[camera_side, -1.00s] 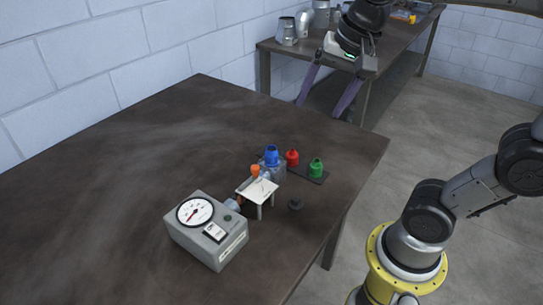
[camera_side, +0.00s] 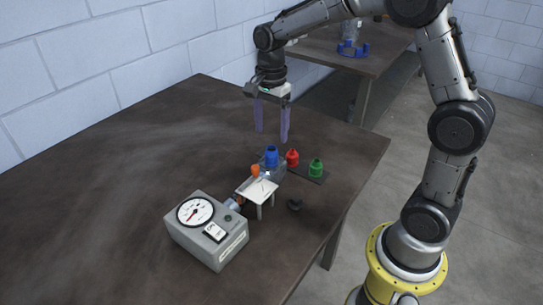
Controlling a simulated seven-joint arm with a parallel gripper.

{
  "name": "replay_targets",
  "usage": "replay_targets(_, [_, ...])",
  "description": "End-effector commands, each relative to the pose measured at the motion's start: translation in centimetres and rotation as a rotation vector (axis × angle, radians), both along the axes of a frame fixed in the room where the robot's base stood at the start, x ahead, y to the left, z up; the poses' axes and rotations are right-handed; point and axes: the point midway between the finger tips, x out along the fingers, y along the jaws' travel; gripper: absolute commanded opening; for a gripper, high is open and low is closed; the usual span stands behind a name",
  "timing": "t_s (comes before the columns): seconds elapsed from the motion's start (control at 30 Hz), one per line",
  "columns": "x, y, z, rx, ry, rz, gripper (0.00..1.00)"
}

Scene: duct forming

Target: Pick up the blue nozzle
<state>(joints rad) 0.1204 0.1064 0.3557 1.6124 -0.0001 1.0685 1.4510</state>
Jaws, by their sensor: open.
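The blue nozzle (camera_side: 271,156) stands upright in the middle of the table, at the left end of a short row with a red nozzle (camera_side: 292,157) and a green nozzle (camera_side: 316,167). My gripper (camera_side: 271,136) points downward with its two long purple fingers spread apart. It is open and empty. In the picture its fingertips show just above the blue nozzle, apart from it. How far behind or above the nozzle they are is hard to tell from this one view.
A grey box with a dial gauge (camera_side: 195,211) stands to the front left. A small white stand (camera_side: 258,189) with an orange-tipped part (camera_side: 255,170) is close in front of the blue nozzle. The table's left side (camera_side: 120,160) is clear.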

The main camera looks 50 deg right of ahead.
Motion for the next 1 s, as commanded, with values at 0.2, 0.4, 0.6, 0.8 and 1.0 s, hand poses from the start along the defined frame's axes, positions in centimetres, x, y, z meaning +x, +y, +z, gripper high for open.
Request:
replay_targets(0.2, [0.0, 0.0, -2.3, 0.000, -0.001, 0.001, 0.79])
replay_targets(0.4, [-0.3, 0.2, -4.1, 0.001, 0.004, 0.001, 0.79])
replay_targets(0.6, [-0.3, 0.3, -6.8, 0.000, 0.002, 0.001, 0.79])
replay_targets(0.8, [-0.3, 0.3, -7.7, 0.000, -0.001, 0.001, 0.79])
replay_targets(1.0, [-0.3, 0.3, -7.6, 0.000, -0.001, 0.001, 0.70])
